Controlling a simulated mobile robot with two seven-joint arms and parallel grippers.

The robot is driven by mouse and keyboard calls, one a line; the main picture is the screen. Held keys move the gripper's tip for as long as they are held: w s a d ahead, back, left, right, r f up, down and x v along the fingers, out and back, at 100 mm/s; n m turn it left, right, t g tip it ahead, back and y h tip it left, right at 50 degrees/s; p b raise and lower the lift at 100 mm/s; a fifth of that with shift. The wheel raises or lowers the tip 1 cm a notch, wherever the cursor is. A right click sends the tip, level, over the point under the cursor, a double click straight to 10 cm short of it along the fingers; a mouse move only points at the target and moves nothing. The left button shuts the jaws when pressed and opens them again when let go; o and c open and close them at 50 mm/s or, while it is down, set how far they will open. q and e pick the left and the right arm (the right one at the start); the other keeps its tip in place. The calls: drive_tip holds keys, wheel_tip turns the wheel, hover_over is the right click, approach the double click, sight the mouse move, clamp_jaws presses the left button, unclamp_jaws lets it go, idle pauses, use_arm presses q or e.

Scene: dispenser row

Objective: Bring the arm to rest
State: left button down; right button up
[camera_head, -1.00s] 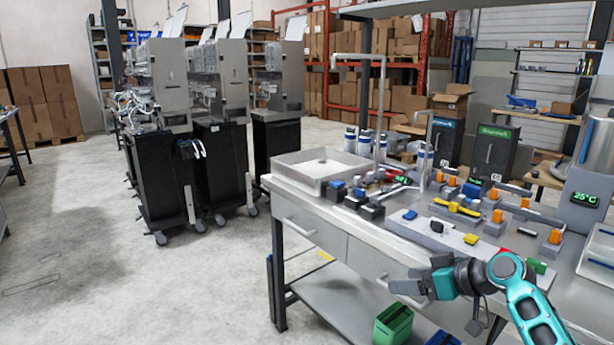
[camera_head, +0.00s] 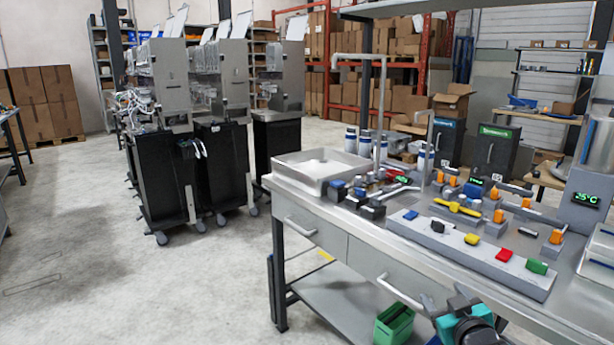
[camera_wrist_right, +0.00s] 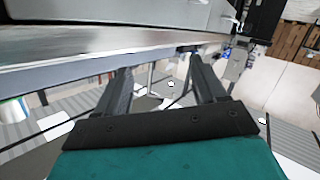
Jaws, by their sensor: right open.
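My right gripper (camera_head: 458,304) shows at the bottom edge of the head view, in front of the workbench (camera_head: 345,236) and at about the height of its drawer front. Most of the right arm is out of the picture below. In the right wrist view the two dark fingers of the gripper (camera_wrist_right: 160,80) stand apart with nothing held between them. The bench's long metal edge (camera_wrist_right: 100,50) runs across above the fingers there. My left gripper is in neither view.
The bench holds a grey tray (camera_head: 283,167), a strip with coloured blocks (camera_head: 480,256) and orange-handled fixtures. A drawer handle (camera_head: 399,292) sticks out beside the right gripper. A green bin (camera_head: 394,326) is on the lower shelf. The floor at left is open.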

drive_tip(key=s+a+f+g, duration=0.1)
drive_tip(key=s+a+f, duration=0.2)
drive_tip(key=s, duration=0.6)
drive_tip(key=s+a+f+g+y, duration=0.1)
drive_tip(key=s+a+f+g, duration=0.1)
drive_tip(key=s+a+f, duration=0.2)
drive_tip(key=s+a+f+m+g+y, duration=0.1)
drive_tip(key=s+f, duration=0.7)
drive_tip(key=s, duration=0.8)
drive_tip(key=a+g, duration=0.1)
drive_tip(key=a, duration=0.1)
drive_tip(key=shift+a+f, duration=0.35)
drive_tip(key=shift+a, duration=0.05)
